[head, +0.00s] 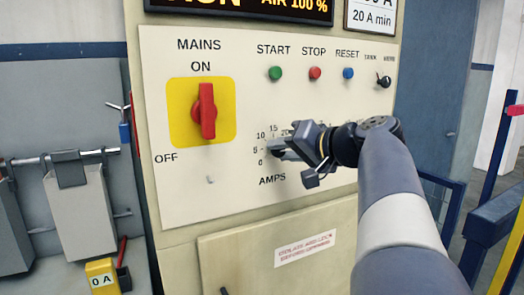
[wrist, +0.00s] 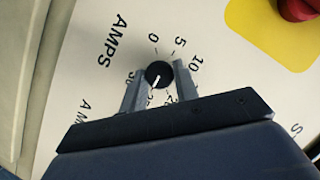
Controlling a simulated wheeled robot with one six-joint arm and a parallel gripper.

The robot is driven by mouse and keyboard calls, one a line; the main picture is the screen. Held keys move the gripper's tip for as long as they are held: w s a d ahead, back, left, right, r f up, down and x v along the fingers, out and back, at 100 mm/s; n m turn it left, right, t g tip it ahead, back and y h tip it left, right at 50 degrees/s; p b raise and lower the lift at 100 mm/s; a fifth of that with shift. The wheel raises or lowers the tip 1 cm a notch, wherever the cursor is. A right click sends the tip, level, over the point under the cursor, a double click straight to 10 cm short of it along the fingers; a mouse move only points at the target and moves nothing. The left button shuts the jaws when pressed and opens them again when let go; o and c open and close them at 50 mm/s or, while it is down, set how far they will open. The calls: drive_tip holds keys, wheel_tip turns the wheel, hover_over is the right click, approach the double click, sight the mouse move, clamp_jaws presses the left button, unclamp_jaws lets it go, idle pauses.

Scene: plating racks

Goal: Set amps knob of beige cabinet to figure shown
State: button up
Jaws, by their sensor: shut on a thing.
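The beige cabinet (head: 225,235) fills the middle of the head view. Its black amps knob (wrist: 159,73) shows in the wrist view, with a scale from 0 to 30 around it. The knob's white mark points down-left in that view, roughly towards 25; the nearby figures are partly covered by my gripper. My gripper (wrist: 158,79) is shut on the knob, one finger on each side.
A red mains switch (head: 207,111) on a yellow plate is left of the knob. Green, red and blue buttons (head: 315,73) and a small black selector (head: 384,81) lie above my arm. Blue rails (head: 492,215) stand right.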

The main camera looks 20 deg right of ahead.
drive_tip(key=shift+f, duration=0.15)
drive_tip(key=o, duration=1)
drive_tip(key=shift+c, duration=0.2)
drive_tip(key=v, duration=1.1)
drive_tip(key=shift+b, duration=0.35)
